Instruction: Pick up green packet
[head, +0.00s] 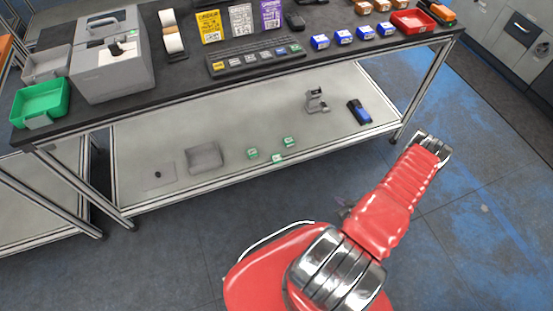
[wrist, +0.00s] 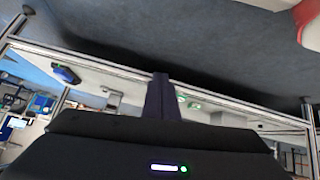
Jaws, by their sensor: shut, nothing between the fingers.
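Several small green packets with white labels lie on the lower shelf (head: 345,133) of the workbench. In the head view one green packet (head: 252,153) is at the left, another (head: 278,158) by the front edge, and a third (head: 289,142) at the right. Two green spots that look like these packets (wrist: 193,105) show in the wrist view, just right of my fingers. My gripper (wrist: 160,77) is shut and empty, apart from the packets. In the head view my red arm reaches to the right of the bench, and the fingers cannot be made out there.
A grey tray (head: 205,158), a grey stand (head: 316,101) and a dark blue device (head: 359,112) also sit on the lower shelf. The bench top (head: 150,95) above carries boxes, a green bin (head: 40,103) and a red tray (head: 413,21). Bench legs stand at the shelf ends; floor in front is clear.

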